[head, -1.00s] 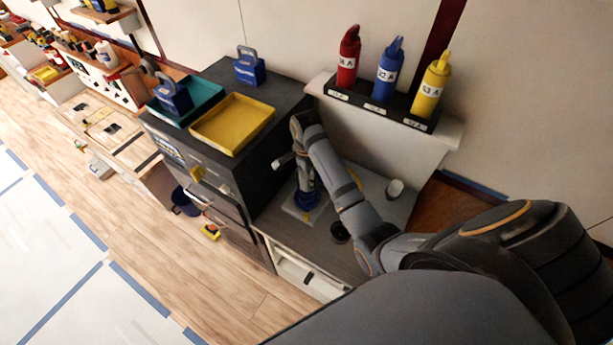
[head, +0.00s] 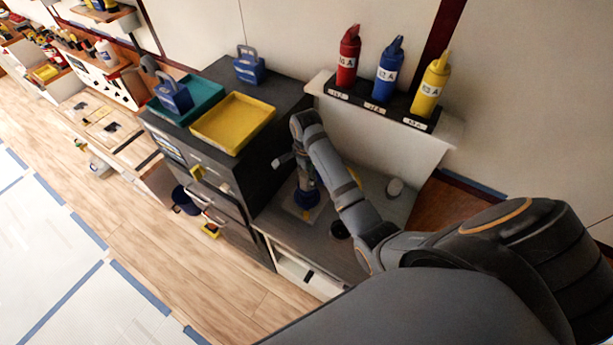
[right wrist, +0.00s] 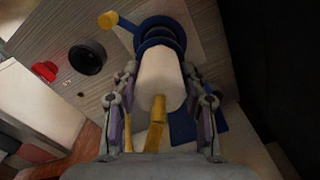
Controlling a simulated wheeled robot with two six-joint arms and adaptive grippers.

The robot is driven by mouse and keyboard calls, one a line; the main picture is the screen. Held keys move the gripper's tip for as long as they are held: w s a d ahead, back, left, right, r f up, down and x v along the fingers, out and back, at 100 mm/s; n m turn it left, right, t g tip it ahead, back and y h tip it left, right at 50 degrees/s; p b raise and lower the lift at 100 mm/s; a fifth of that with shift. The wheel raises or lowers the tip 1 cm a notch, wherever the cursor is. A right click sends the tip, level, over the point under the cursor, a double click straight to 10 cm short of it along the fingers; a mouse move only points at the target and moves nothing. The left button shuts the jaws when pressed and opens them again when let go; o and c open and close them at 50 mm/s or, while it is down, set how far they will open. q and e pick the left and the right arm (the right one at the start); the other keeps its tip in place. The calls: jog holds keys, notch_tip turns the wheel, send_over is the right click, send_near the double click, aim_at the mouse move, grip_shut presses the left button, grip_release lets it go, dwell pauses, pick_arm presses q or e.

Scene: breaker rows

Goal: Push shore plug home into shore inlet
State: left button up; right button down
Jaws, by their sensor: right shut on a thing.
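The shore plug (right wrist: 160,78), a white cylinder with a yellow piece at its near end, stands between the fingers of my right gripper (right wrist: 163,95) in the right wrist view. My right gripper is shut on it. Its far end is against or inside the blue ringed shore inlet (right wrist: 160,35), which has a yellow tab at its side. How deep the plug sits cannot be told. In the head view the right gripper (head: 305,182) points down at the blue inlet (head: 306,199) on the bench, and the plug is mostly hidden. My left gripper is not in view.
A black round part (right wrist: 87,57) and a red part (right wrist: 45,70) lie beside the inlet. A dark cabinet with a yellow tray (head: 233,122) is left; red, blue and yellow bottles stand on a shelf behind.

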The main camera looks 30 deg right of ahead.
aim_at(306, 185)
jog(key=shift+f+b, duration=0.7)
jog(key=shift+f, duration=1.65)
jog(key=c, duration=0.8)
grip_release()
jog(key=shift+o, duration=0.8)
notch_tip(306, 185, up, 8)
jog(key=shift+f, duration=0.2)
